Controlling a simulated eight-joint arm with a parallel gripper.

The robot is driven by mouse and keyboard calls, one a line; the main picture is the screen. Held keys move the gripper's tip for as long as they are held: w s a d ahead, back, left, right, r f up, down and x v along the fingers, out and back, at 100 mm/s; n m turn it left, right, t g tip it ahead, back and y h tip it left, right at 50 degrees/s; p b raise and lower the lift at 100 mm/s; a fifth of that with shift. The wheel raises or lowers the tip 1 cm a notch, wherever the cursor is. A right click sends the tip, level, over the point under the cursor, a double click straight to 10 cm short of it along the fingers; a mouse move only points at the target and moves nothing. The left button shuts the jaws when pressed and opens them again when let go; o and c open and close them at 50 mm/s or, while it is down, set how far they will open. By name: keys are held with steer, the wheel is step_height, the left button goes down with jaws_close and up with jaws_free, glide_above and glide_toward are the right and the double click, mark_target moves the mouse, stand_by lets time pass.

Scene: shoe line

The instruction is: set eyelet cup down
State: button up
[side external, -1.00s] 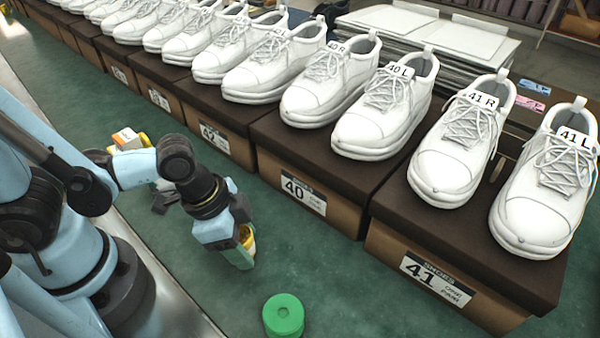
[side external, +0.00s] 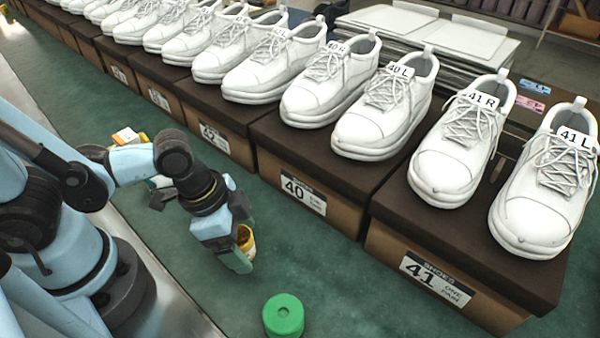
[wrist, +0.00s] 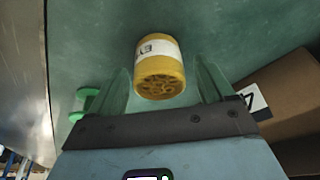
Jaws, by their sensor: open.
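The eyelet cup is a yellow cup (side external: 247,241) with a white label, low over the green mat in the side view. In the wrist view the cup (wrist: 160,82) shows its open top full of small eyelets and part of its label. My gripper (side external: 240,255) is open, with its green fingers around the cup's near end. In the wrist view a finger of my gripper (wrist: 163,92) lies on each side, with gaps to the cup. The cup's base contact is not clearly seen, but it appears upright on the mat.
A green round lidded thing (side external: 284,316) stands on the mat in front. Brown shoe boxes (side external: 320,205) bearing white shoes (side external: 385,115) line the right side. Small items (side external: 128,138) lie behind my arm. The green mat (side external: 340,275) between cup and boxes is clear.

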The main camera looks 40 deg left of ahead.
steer(key=shift+v, duration=5.55)
steer(key=w+a+r+n+t+y, duration=0.2)
steer(key=w+a+n+t, duration=0.2)
steer(key=w+a+n, duration=0.5)
steer(key=shift+w+a+t, duration=0.4)
steer(key=shift+w+a, duration=0.1)
steer(key=shift+a, duration=0.05)
